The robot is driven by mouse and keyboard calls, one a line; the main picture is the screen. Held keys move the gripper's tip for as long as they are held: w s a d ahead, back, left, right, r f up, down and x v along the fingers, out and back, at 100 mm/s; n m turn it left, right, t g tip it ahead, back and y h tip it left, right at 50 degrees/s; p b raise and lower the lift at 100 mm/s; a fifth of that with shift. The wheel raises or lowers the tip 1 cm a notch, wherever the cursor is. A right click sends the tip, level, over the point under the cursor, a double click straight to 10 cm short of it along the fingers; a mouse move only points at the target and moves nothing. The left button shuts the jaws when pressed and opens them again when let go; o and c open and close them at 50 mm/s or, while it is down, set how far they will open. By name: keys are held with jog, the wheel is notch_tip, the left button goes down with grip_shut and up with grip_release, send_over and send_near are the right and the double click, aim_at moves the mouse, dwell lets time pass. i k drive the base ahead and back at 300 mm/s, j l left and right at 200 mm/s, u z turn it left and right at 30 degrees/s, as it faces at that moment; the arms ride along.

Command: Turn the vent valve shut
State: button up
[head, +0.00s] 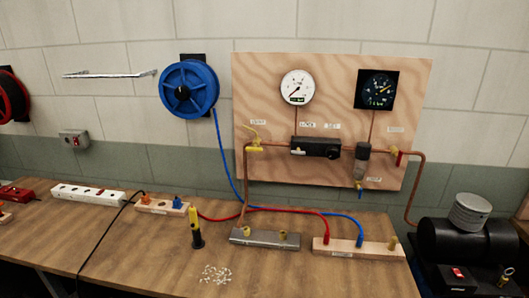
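The vent valve (254,149) is a small yellow valve at the left end of the copper pipe on the wooden wall panel (265,75). A small white label (258,122) sits just above it and seems to read VENT. Its yellow lever slants up and to the left from the valve body. From this view I cannot tell for certain whether the valve is open or shut. A copper pipe drops from it toward the bench. My gripper is not in view, and nothing touches the valve.
Gauges (297,87) and a black regulator (316,148) share the panel. A red-handled valve (399,157) is at its right. On the bench (130,240) stand a yellow-black tool (195,228), a metal block (265,238) and a wooden hose block (358,248). A compressor (468,240) stands right.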

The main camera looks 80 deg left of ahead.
aim_at(256, 148)
jog(key=u, duration=3)
